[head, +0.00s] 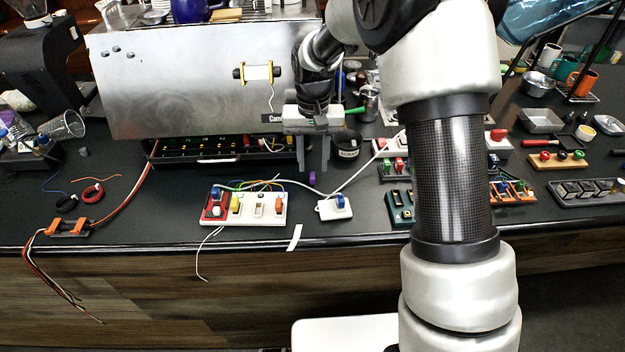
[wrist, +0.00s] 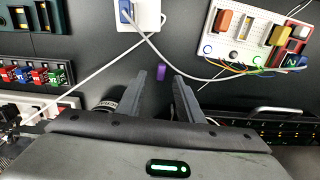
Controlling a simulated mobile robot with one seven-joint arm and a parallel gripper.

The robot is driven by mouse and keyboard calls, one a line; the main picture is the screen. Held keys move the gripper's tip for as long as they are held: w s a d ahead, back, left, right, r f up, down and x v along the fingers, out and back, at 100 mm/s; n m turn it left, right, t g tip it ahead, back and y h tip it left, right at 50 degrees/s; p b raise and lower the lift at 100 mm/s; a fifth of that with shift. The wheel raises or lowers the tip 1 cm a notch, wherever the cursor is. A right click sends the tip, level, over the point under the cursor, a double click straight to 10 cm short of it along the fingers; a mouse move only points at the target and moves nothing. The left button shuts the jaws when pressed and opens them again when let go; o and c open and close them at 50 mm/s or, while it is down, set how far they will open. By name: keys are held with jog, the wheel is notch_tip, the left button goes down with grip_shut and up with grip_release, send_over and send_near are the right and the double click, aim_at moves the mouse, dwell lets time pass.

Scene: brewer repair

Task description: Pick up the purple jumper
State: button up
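The purple jumper (head: 312,178) is a small block lying on the black counter, behind the small white box with a blue plug. In the wrist view the purple jumper (wrist: 161,73) shows just beyond and between my fingertips. My gripper (head: 313,168) is open and points down over the counter, its fingers apart on either side of the jumper's line. In the wrist view my gripper (wrist: 161,76) holds nothing. I cannot tell how high the fingertips are above the jumper.
A white board (head: 245,206) with coloured blocks and wires lies left of the jumper. The small white box (head: 334,208) stands in front of it, with a white cable (head: 358,176) running close by. A black cup (head: 347,144) and an open black drawer (head: 215,153) are behind.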

aim_at(313, 174)
notch_tip(313, 174, down, 3)
jog(key=shift+a+f, duration=0.1)
jog(key=shift+f, duration=0.05)
jog(key=shift+c, duration=0.6)
grip_shut()
